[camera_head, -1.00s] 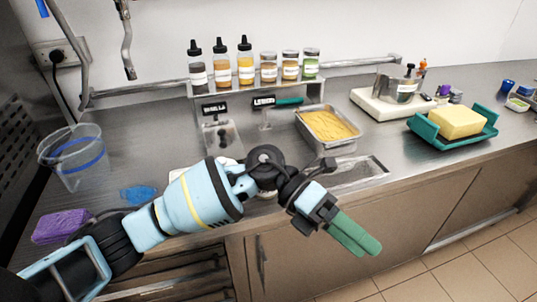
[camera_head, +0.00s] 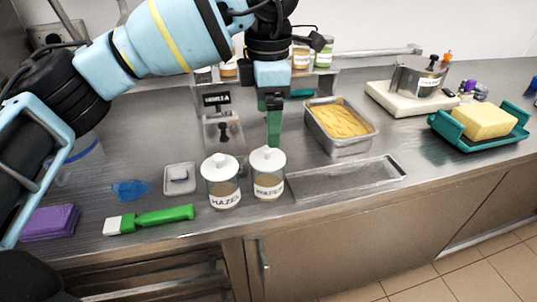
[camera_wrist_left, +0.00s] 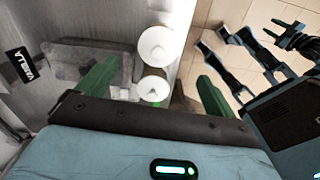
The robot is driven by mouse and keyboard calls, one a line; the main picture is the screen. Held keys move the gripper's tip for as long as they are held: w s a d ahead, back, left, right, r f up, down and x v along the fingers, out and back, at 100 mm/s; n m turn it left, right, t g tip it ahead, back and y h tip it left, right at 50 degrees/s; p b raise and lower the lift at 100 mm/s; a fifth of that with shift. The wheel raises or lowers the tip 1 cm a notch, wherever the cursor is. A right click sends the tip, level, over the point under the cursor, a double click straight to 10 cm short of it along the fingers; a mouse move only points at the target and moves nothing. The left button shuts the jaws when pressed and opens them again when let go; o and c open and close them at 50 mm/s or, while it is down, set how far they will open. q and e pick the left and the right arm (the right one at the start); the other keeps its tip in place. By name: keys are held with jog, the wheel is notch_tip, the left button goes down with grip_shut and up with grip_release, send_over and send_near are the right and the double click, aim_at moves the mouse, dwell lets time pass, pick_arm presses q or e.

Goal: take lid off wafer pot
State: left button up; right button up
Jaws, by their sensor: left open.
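The wafer pot (camera_head: 268,186) is a clear jar with a white knobbed lid (camera_head: 267,160), standing upright near the counter's front edge. Its label is only partly readable. The lid is on the pot; it also shows in the left wrist view (camera_wrist_left: 153,90). My left gripper (camera_head: 274,130) points down above and behind this pot, its green fingers apart from the lid. In the left wrist view the lid appears between the two open, empty fingers (camera_wrist_left: 155,86). My right gripper (camera_wrist_left: 285,30) shows small at the upper right of that view; its opening is unclear.
A similar hazel-labelled pot (camera_head: 223,190) stands close at the left. A green-handled brush (camera_head: 150,220), a small white dish (camera_head: 180,178) and a purple sponge (camera_head: 50,222) lie further left. A pan of yellow food (camera_head: 340,147) and a recessed tray (camera_head: 345,178) are at the right.

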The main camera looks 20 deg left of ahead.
aim_at(267, 148)
pick_arm(q)
jog(key=shift+w+a+f, duration=0.1)
jog(key=shift+a+f, duration=0.05)
jog(key=shift+f, duration=3.8)
jog(key=c, duration=1.5)
jog(key=shift+c, duration=0.2)
